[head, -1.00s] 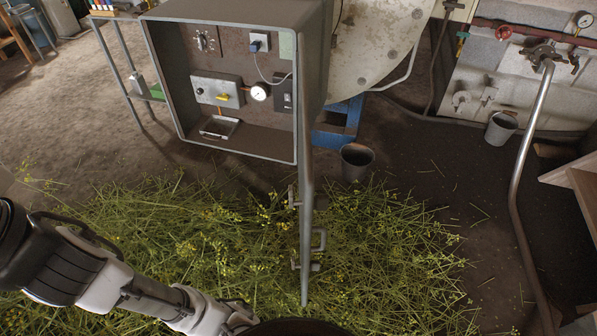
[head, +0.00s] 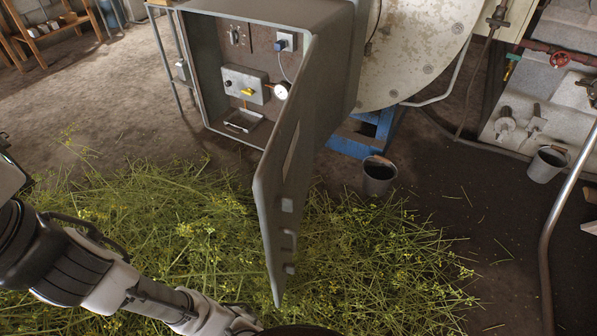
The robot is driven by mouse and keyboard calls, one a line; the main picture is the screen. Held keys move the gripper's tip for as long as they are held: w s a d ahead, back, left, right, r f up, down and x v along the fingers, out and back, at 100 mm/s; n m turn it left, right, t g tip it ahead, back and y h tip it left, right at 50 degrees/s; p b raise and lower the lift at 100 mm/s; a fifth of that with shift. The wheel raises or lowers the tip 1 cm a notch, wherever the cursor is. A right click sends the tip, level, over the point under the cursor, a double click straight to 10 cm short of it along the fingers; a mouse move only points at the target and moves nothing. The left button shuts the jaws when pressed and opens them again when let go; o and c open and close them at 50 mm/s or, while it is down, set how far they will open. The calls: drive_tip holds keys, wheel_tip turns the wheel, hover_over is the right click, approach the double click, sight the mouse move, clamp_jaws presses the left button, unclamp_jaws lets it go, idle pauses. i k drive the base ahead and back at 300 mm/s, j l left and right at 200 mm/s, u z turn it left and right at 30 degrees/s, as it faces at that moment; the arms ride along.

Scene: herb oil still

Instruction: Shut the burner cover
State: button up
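The burner cover (head: 272,212) is a grey metal door on the right side of a grey box (head: 186,75). It stands well open and juts out toward me over the cut herbs. Small grey blocks show along its near part. My arm comes in from the lower left, but my gripper does not show.
Cut green herbs (head: 150,235) cover the floor before the box. A dark bucket (head: 378,176) stands right of the cover, near a blue stand (head: 352,143). A second bucket (head: 546,165) and a metal pipe (head: 562,215) are at the right. Floor between them is mostly clear.

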sight(285, 165)
drive_tip(key=l, duration=0.4)
drive_tip(key=k+l+u, duration=0.1)
drive_tip(key=l, duration=0.3)
drive_tip(key=k+l, duration=0.15)
drive_tip(key=l, duration=0.2)
drive_tip(key=l+u, duration=0.15)
drive_tip(key=l, duration=0.25)
drive_tip(key=k+l, duration=0.2)
drive_tip(key=l, duration=0.2)
drive_tip(key=i+j, duration=0.1)
drive_tip(key=j, duration=0.55)
drive_tip(key=i+u, duration=0.05)
